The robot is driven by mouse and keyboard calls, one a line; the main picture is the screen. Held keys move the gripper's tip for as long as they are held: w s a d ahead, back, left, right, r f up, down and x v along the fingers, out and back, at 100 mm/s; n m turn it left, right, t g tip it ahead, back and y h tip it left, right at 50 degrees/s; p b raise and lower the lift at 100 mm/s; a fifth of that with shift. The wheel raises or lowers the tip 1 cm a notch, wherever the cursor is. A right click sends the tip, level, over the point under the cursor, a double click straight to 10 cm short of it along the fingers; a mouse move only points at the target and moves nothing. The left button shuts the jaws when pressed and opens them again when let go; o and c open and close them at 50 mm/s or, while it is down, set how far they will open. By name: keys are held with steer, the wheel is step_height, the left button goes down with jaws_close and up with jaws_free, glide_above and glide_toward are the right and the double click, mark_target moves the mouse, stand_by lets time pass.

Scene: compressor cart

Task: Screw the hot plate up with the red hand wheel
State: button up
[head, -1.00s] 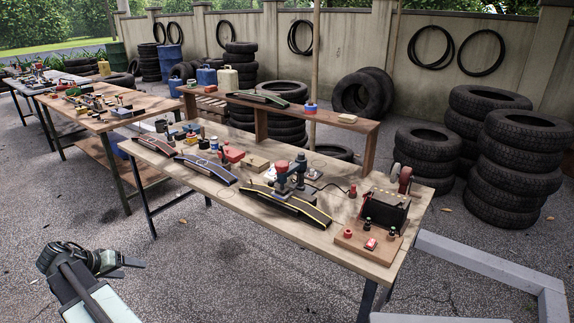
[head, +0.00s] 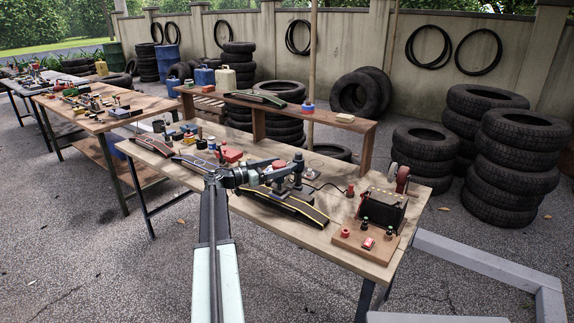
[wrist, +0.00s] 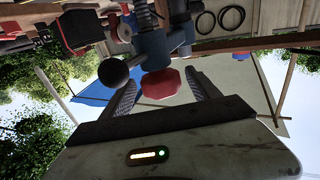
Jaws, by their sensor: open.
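The red hand wheel (head: 279,164) is on the dark blue-grey clamp press (head: 297,172) on the near bench. In the wrist view the faceted red wheel (wrist: 160,84) shows between my two fingers, with the blue-grey press body (wrist: 160,48) and a black ball knob (wrist: 112,72) beside it. My gripper (head: 270,172) is open, its fingers pointing at the wheel from the left. I cannot tell whether the fingers touch it. The hot plate cannot be made out; my gripper covers part of the press.
A yellow-edged dark ramp-shaped piece (head: 298,207) lies in front of the press. A wooden board (head: 368,246) with red buttons and a black box (head: 383,209) stand to the right. A raised shelf (head: 340,120) runs behind. Tyre stacks (head: 515,165) stand at the right.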

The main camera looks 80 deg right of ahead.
steer(key=x, duration=0.3)
steer(key=shift+s+d, duration=0.2)
steer(key=c, duration=1.4)
steer(key=shift+f+n+t+h, duration=0.1)
steer(key=shift+n+t+h, duration=0.2)
